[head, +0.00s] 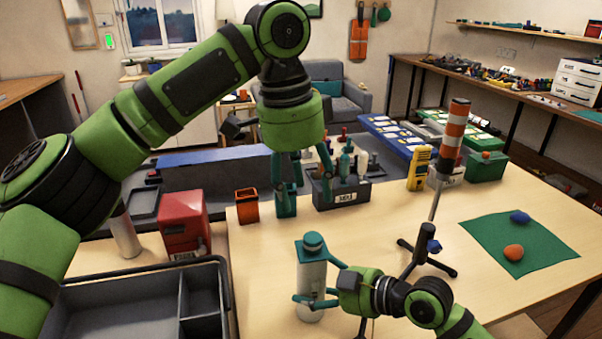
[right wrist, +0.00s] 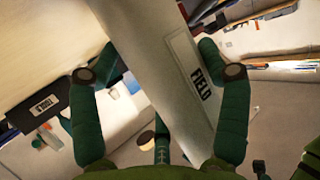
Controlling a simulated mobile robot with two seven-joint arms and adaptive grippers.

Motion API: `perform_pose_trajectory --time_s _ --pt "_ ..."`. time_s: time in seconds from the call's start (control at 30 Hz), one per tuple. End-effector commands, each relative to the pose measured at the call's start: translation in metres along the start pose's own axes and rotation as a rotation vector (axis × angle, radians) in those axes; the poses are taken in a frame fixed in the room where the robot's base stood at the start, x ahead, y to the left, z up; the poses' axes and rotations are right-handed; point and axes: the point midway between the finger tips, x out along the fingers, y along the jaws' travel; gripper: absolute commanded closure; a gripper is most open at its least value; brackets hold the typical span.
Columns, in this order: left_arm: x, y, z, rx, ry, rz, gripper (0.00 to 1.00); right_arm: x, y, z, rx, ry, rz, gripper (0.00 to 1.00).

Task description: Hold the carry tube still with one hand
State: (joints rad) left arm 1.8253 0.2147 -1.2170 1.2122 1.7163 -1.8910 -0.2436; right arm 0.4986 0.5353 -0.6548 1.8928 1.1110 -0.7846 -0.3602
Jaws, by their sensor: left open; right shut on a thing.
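The carry tube (head: 311,282) is a white cylinder with a teal-green cap, standing upright near the front middle of the table. In the right wrist view its white side (right wrist: 150,50) carries a "FIELD" label and passes between the fingers. My right gripper (head: 318,290) is shut on the tube, coming from its right side, with a finger on either side. My left gripper (head: 287,176) is open and points down, behind the tube and slightly left of it. Its fingertips are close to a green cup (head: 286,204); I cannot tell whether they touch it.
An orange cup (head: 247,208) and a black caddy of bottles (head: 346,194) flank the green cup. A red box (head: 182,222) and grey tray (head: 105,306) are at left. A striped pole (head: 453,132) on a tripod and a green mat (head: 548,240) with two lumps are at right.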

Motion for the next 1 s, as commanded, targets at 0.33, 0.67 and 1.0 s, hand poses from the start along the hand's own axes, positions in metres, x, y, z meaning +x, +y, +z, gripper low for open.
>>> perform_pose_trajectory --time_s 0.33,0.67,1.0 --pt "0.067 0.0 0.001 -0.001 0.0 0.002 0.43 0.001 -0.001 0.001 0.001 -0.002 -0.002 0.61" --pt "0.098 0.0 0.0 -0.001 0.002 0.001 0.43 0.001 -0.001 0.001 0.001 -0.003 -0.002 0.61" --pt "0.099 0.0 0.0 -0.001 0.002 0.001 0.63 0.001 -0.001 0.001 0.001 -0.003 -0.003 0.61"
